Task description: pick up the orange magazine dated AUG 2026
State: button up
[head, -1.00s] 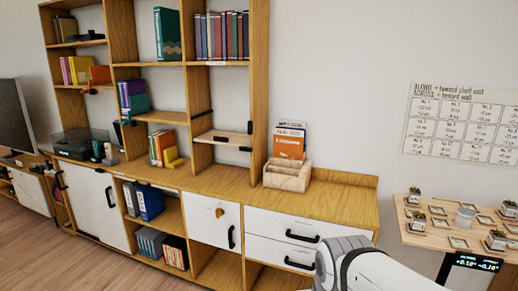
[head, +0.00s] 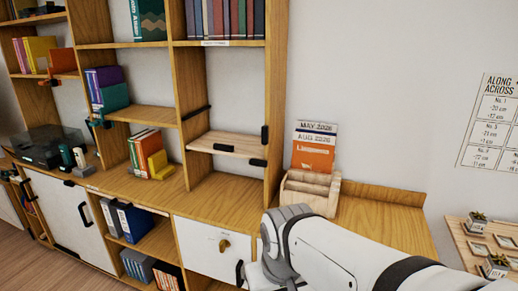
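The orange magazine (head: 313,155) stands upright in a wooden holder (head: 310,195) on the wooden cabinet top. Its white top strip reads AUG 2026. Another magazine with a strip reading MAY 2026 (head: 316,127) stands behind it and rises a little higher. The holder hides the lower part of the orange magazine. My white arm reaches in from the lower right in the head view, below and in front of the holder. My gripper's fingers do not show.
A bookshelf (head: 276,100) stands left of the holder, with a small pale shelf board (head: 228,146) and black handles. Below are white doors and drawers. A small table (head: 465,235) with potted plants stands at the right. The cabinet top right of the holder (head: 375,210) is clear.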

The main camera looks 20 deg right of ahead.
aim_at(312, 152)
jog(key=z, duration=0.5)
jog(key=i, duration=1)
jog(key=z, duration=0.75)
